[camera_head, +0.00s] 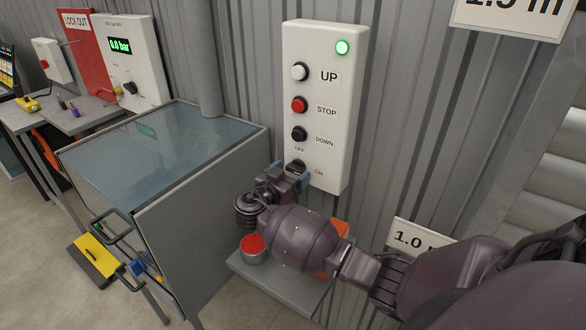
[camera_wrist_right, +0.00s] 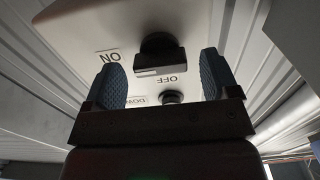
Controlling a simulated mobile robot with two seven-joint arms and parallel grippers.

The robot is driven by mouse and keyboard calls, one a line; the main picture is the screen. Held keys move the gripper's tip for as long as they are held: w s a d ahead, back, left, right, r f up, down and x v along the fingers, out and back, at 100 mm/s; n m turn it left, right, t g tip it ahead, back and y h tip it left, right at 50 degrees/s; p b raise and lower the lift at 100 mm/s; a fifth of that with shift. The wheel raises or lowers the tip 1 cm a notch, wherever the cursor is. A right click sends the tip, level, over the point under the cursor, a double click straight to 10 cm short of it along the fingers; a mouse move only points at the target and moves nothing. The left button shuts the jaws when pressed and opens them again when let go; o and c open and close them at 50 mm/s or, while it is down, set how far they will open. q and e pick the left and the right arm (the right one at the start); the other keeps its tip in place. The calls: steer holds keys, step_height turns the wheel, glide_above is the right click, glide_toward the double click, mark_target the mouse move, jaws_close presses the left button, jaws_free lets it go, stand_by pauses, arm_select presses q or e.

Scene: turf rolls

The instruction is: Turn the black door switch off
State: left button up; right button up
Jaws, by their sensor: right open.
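A white control box (camera_head: 325,95) hangs on the corrugated wall, with a white UP button, a red STOP button and a black DOWN button. The black door switch (camera_head: 296,165) sits at its bottom, between the OFF and ON labels. Which label it points at I cannot tell. My right gripper (camera_head: 290,173) is open at the switch, partly covering it. In the right wrist view the box is upside down, and the switch (camera_wrist_right: 158,50) shows between and beyond the two blue fingers (camera_wrist_right: 161,65), with gaps on both sides. My left gripper is out of view.
A green lamp (camera_head: 342,47) glows on the box. A glass-topped grey cabinet (camera_head: 165,150) stands to the left. Below my right arm, a grey shelf (camera_head: 285,295) carries a red-topped tin (camera_head: 253,250) and an orange object (camera_head: 341,228).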

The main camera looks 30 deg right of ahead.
steer(key=shift+w+d, duration=0.25)
steer(key=shift+d, duration=0.4)
steer(key=shift+c, duration=0.3)
